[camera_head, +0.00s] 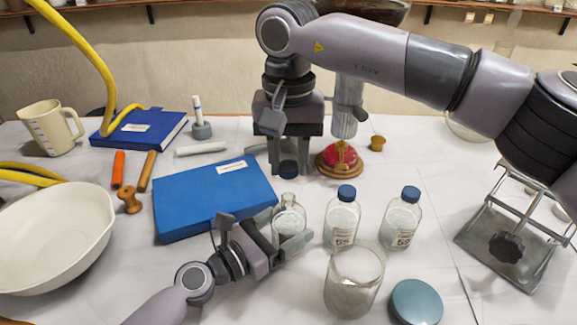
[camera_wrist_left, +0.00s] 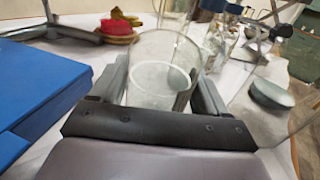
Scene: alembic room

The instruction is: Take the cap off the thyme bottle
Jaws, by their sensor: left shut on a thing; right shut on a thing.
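The bottle (camera_head: 289,218), small and clear glass with no cap on its neck, stands upright between the fingers of my left gripper (camera_head: 286,232), which is shut on it. Its label is hidden or unreadable, so I cannot confirm it is thyme. In the left wrist view its clear glass (camera_wrist_left: 155,82) shows between the fingers. A dark blue cap (camera_head: 288,169) is above the bottle's mouth, apart from it. My right gripper (camera_head: 288,159) points down from above and is shut on this cap.
Two blue-capped bottles (camera_head: 342,218) (camera_head: 401,219) stand to the right. A glass beaker (camera_head: 352,284) and a round blue-grey lid (camera_head: 416,302) are in front. A blue book (camera_head: 210,200) lies left. A red-topped wooden stand (camera_head: 340,160) is behind, and a metal lab jack (camera_head: 500,250) far right.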

